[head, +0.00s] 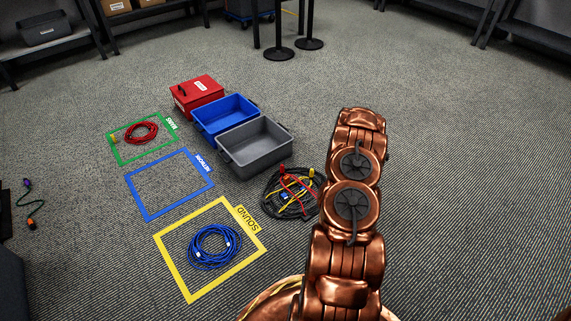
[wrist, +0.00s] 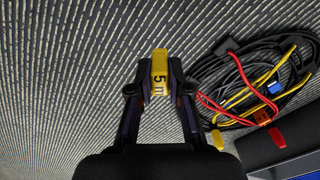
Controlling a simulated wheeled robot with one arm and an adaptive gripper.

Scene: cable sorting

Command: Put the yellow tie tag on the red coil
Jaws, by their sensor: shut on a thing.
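The yellow tie tag (wrist: 159,72), marked with a 5 and partly hidden lettering, is upright between the fingertips of my gripper (wrist: 158,88) in the wrist view. My gripper is shut on it, above bare carpet beside the cable pile. In the head view my arm hides the gripper and this tag. The red coil (head: 141,133) lies flat inside the green taped square (head: 122,158) at the left, far from my arm. A small yellow piece (head: 113,139) shows at the coil's left side; I cannot tell what it is.
A tangled cable pile (head: 291,194) lies left of my arm. Grey (head: 265,160) and blue (head: 224,133) bins and a red box (head: 197,98) stand behind the squares. A blue coil (head: 215,247) lies in the yellow square (head: 178,268). The blue square (head: 140,205) is empty.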

